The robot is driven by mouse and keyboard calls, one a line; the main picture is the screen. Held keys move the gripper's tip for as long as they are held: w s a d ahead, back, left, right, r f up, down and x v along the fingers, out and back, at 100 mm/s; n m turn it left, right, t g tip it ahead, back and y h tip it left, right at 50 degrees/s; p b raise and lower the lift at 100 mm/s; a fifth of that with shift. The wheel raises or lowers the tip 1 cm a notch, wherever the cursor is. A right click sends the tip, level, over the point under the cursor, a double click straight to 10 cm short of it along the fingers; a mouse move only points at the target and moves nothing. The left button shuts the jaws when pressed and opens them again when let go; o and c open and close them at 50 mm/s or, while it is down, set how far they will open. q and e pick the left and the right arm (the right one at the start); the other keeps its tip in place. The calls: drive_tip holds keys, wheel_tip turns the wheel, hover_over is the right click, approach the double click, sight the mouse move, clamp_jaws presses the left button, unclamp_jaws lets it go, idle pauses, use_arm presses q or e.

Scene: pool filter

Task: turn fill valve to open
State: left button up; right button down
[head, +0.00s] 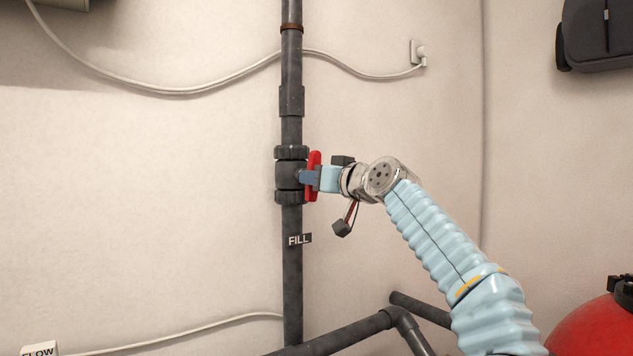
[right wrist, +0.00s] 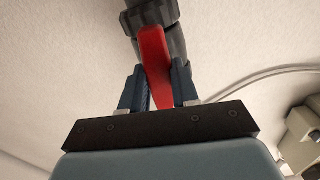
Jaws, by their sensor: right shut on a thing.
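The fill valve (head: 290,175) is a dark grey fitting on a vertical grey pipe, above a "FILL" label (head: 299,240). Its red handle (head: 314,188) stands upright, roughly in line with the pipe. My right gripper (head: 311,178) has come in from the right and is shut on the handle near its middle. In the right wrist view the red handle (right wrist: 154,62) lies between the two fingers (right wrist: 158,88), with the dark valve body (right wrist: 175,42) behind it. The fingers hide part of the handle in the head view. My left gripper is not in view.
Dark pipes (head: 350,335) run across at the lower middle. A red rounded tank (head: 598,328) is at the lower right. A white cable (head: 180,90) runs along the wall to an outlet (head: 418,54). A dark bag (head: 600,35) hangs at the upper right.

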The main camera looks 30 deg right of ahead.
drive_tip(key=shift+n, duration=0.6)
drive_tip(key=c, duration=0.8)
unclamp_jaws()
drive_tip(key=shift+c, duration=0.2)
drive_tip(key=s+d+b, duration=0.1)
drive_tip(key=s+b, duration=0.3)
drive_tip(key=s, duration=0.9)
drive_tip(key=shift+s, duration=0.35)
